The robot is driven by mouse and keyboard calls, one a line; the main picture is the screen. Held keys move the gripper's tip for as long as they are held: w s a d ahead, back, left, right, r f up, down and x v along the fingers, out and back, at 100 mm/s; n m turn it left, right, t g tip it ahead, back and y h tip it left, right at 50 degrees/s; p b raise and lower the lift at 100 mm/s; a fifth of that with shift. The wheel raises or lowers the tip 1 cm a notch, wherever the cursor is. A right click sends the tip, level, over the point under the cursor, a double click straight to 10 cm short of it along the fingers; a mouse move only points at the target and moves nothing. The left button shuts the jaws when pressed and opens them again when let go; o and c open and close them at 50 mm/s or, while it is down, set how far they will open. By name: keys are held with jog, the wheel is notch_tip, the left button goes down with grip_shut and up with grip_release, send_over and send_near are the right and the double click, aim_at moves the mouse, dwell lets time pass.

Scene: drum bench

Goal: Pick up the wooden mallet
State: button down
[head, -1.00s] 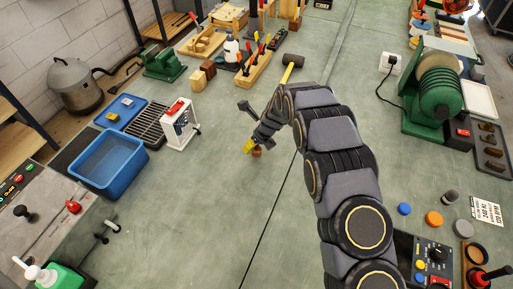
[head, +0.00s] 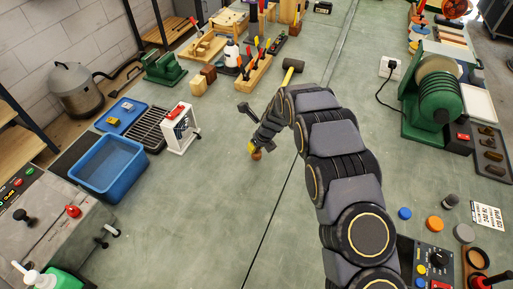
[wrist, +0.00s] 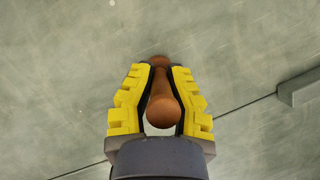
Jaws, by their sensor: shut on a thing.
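A brown wooden piece, which looks like the mallet (wrist: 163,108), lies between the yellow fingers of my gripper (wrist: 160,80) in the wrist view. Its rounded near end faces the camera and another brown part shows past the fingertips. The fingers are shut on it from both sides. In the head view my gripper (head: 254,149) is low over the green bench, and only a small brown bit of the mallet (head: 257,155) shows below it. My arm and the fingers hide the rest, so I cannot tell whether it touches the bench.
A dark-headed hammer with a yellow handle (head: 290,75) lies beyond my arm. A white box with a red switch (head: 180,130) and a blue bin (head: 110,170) stand to the left. A green grinder (head: 435,100) stands right. Bench around my gripper is clear.

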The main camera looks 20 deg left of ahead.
aim_at(257, 152)
notch_tip(257, 152, up, 3)
jog(key=shift+s+d+r, duration=0.1)
jog(key=shift+s+d, duration=0.05)
jog(key=s+d+r, duration=0.7)
jog(key=s+r, duration=0.2)
jog(key=s, duration=0.2)
jog(key=shift+s+d, duration=0.15)
jog(key=shift+d, duration=0.15)
